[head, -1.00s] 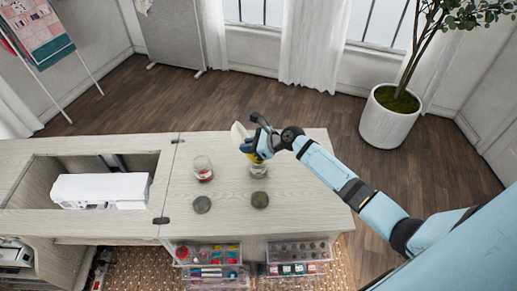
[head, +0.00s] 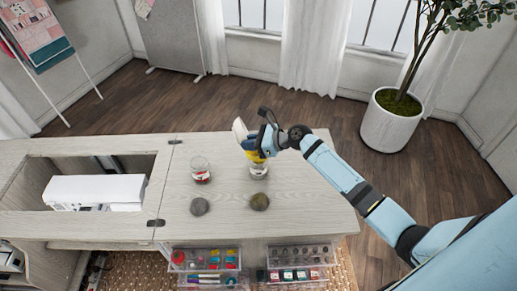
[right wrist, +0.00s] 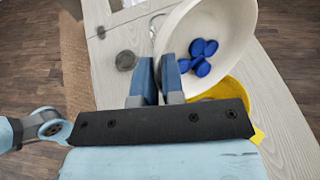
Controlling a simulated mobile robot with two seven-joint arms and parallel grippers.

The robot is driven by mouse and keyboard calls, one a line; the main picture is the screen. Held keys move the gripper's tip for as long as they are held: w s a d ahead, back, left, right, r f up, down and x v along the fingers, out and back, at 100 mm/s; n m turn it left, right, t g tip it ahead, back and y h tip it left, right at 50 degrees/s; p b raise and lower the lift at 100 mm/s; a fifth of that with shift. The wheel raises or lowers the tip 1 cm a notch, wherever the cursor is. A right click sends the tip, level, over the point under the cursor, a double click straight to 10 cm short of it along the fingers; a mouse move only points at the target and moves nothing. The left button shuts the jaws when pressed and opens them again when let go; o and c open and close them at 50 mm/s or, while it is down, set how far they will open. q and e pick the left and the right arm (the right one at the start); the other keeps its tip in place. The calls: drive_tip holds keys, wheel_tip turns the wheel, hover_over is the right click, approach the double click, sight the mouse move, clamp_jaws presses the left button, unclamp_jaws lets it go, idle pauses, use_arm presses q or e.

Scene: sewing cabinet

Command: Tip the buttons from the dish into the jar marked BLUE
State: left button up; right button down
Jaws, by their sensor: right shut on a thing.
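My right gripper (head: 262,143) is shut on the rim of a cream-white dish (head: 239,130), which is held tilted above the table. In the right wrist view, the fingers (right wrist: 158,80) pinch the dish (right wrist: 232,25). Several blue buttons (right wrist: 201,57) lie together inside it. A yellow funnel-like piece (head: 256,158) is just below the gripper, on or over a clear jar (head: 258,172); its yellow rim also shows in the right wrist view (right wrist: 238,97). Another clear jar (head: 200,172) with red contents stands to the left. No jar marking is readable. My left gripper is out of view.
A white sewing machine (head: 97,190) sits in the cabinet's recess at left. Clear drawers of supplies (head: 207,260) are at the front. The tabletop's right side is clear.

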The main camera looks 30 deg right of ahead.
drive_tip(key=shift+d+b, duration=0.15)
drive_tip(key=shift+b, duration=0.4)
drive_tip(key=d+y+b, duration=0.1)
drive_tip(key=d+f+t+b, duration=0.1)
drive_tip(key=b, duration=0.1)
drive_tip(key=shift+s+m+y, duration=0.25)
drive_tip(key=shift+m+y, duration=0.15)
drive_tip(key=shift+d+y+b, duration=0.15)
drive_tip(key=shift+y+b, duration=0.15)
drive_tip(key=shift+b, duration=0.15)
idle(0.5)
drive_tip(key=shift+s+d+m+t+y+b, duration=0.2)
drive_tip(key=shift+d+m+t+y+b, duration=0.5)
drive_tip(key=shift+b, duration=0.55)
idle(0.7)
